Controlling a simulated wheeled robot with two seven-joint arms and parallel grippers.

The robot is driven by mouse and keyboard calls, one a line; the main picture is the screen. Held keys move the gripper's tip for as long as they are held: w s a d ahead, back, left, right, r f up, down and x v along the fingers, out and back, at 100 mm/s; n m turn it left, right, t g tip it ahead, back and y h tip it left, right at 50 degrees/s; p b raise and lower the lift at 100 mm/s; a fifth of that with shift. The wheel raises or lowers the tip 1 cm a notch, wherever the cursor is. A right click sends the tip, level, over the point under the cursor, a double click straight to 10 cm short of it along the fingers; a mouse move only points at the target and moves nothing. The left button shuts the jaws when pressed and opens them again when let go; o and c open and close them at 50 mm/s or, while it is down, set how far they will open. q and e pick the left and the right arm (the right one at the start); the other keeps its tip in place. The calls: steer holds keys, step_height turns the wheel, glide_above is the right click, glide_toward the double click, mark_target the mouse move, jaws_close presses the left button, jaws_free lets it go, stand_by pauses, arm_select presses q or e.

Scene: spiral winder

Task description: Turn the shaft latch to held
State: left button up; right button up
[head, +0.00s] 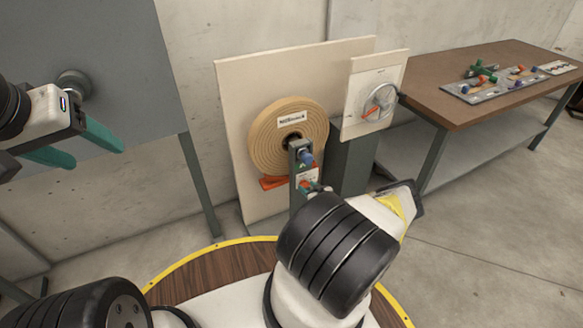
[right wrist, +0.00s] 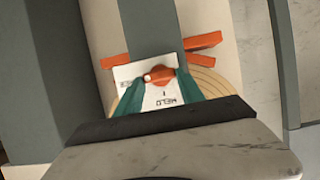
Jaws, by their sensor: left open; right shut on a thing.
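The shaft latch is an orange knob (right wrist: 161,75) with a white dot at its left end, on a white label plate (right wrist: 155,98). The label reads HELD, upside down, below the knob; a second word at its left edge is partly hidden. The dot is toward that left word, not HELD. My right gripper (right wrist: 160,84) is shut on the knob, one green finger on each side. In the head view the label plate (head: 307,177) is on the grey post in front of the roll; my arm partly hides the gripper. My left gripper (head: 78,146) is open and empty at the far left.
A tan roll (head: 262,133) is mounted on a pale upright board (head: 238,95), with an orange bar (head: 272,183) below it. A smaller panel with a round dial (head: 379,101) stands to the right. A brown table (head: 450,107) with trays of coloured parts is at the right.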

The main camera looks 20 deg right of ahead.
steer(key=shift+n, duration=0.3)
steer(key=shift+a+n+h, duration=0.3)
steer(key=shift+n+h, duration=0.6)
steer(key=shift+n, duration=0.1)
steer(key=n, duration=0.1)
steer(key=n+h, duration=0.1)
steer(key=n+t+h, duration=0.1)
steer(key=shift+a+f, duration=0.2)
steer(key=shift+a, duration=0.05)
steer(key=n, duration=0.1)
steer(key=n+t+h, duration=0.1)
steer(key=n, duration=0.2)
steer(key=shift+a+f+h, duration=0.15)
steer(key=shift+f+h, duration=0.1)
steer(key=shift+h, duration=0.15)
steer(key=shift+f+n+t+h, duration=0.15)
steer(key=shift+n+t+h, duration=0.35)
steer(key=shift+n, duration=0.8)
